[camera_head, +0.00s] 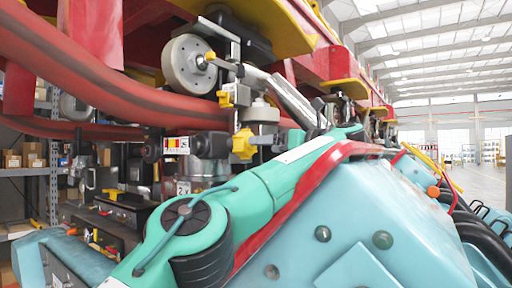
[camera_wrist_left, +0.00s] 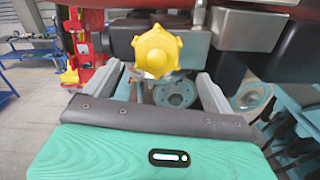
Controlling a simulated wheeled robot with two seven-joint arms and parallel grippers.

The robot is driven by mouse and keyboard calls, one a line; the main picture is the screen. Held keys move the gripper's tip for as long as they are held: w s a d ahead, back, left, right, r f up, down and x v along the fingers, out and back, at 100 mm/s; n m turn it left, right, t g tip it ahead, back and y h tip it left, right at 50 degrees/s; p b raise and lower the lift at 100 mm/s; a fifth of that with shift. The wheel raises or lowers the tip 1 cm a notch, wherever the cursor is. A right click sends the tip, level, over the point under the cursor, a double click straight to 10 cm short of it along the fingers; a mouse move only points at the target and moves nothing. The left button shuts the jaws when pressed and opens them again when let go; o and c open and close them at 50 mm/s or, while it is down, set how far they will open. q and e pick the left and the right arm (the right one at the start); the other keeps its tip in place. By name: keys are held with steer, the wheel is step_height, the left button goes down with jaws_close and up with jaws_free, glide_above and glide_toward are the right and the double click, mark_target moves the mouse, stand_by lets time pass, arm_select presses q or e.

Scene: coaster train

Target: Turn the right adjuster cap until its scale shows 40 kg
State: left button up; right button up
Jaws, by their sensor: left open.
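The yellow adjuster cap (camera_head: 243,143), a lobed knob, sits on a dark block under the red train frame. It also shows in the left wrist view (camera_wrist_left: 157,50), facing the camera. My left gripper (camera_wrist_left: 158,76) is open, one finger on each side of the cap's line; I cannot tell whether they touch it. My right gripper is not in view.
A grey wheel (camera_head: 188,64) and a yellow block (camera_head: 234,95) are above the cap. A red beam (camera_head: 100,75) crosses at upper left. Metal hardware crowds the area around the cap. Shelves with boxes (camera_head: 24,155) stand far left. Open floor lies at far right.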

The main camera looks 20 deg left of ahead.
mark_target(246, 145)
arm_select(q)
steer(key=x, duration=0.7)
steer(key=shift+s, duration=0.2)
steer(key=shift+w+a, duration=0.15)
steer(key=shift+a, duration=0.2)
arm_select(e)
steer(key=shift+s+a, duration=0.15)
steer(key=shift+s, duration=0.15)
arm_select(q)
steer(key=c, duration=1)
